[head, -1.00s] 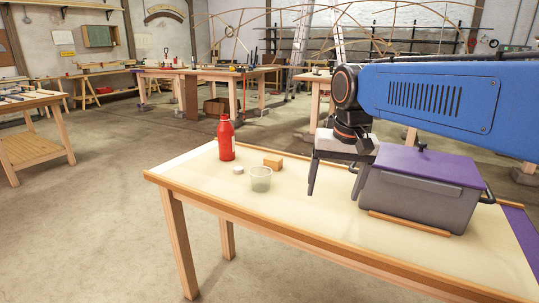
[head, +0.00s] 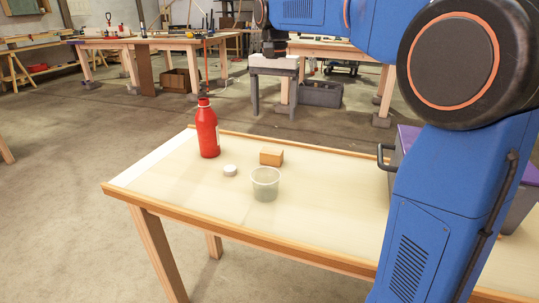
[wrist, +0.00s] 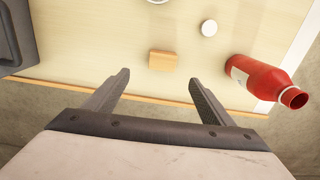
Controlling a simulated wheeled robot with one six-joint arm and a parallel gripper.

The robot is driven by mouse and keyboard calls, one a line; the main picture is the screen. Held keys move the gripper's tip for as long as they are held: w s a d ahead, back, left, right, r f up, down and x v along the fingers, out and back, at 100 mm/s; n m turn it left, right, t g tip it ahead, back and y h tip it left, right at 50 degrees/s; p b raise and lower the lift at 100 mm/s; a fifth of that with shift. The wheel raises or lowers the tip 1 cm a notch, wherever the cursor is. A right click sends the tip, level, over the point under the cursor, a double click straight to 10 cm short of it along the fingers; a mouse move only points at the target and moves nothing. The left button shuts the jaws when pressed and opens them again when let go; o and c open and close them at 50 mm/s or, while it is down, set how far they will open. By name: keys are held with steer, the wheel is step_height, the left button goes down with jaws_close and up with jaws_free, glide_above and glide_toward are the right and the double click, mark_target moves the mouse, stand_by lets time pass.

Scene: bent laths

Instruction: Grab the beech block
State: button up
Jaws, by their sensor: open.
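The beech block (head: 271,156) is a small light-brown wooden block on the pale tabletop, near the far edge. It also shows in the wrist view (wrist: 162,61), ahead of the fingertips and between their lines. My gripper (head: 273,93) hangs above and beyond the far table edge in the head view, pointing down. In the wrist view my gripper (wrist: 161,77) has its two dark fingers wide apart with nothing between them. The block is apart from both fingers.
A red bottle (head: 207,130) stands left of the block, a white round piece (head: 230,170) and a clear cup (head: 265,184) in front of it. A grey crate with a purple lid (head: 520,200) stands at the right, partly hidden by my arm. The table's left front (head: 170,188) is clear.

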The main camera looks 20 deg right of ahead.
glide_above(272, 151)
steer(key=f, duration=0.9)
steer(key=shift+s+d+f, duration=0.15)
steer(key=shift+s+f, duration=0.1)
steer(key=shift+f, duration=0.1)
steer(key=shift+w+f, duration=0.2)
steer(key=shift+f, duration=1.25)
steer(key=shift+w+f, duration=0.15)
steer(key=shift+f, duration=1.3)
steer(key=shift+a, duration=0.2)
steer(key=c, duration=1.2)
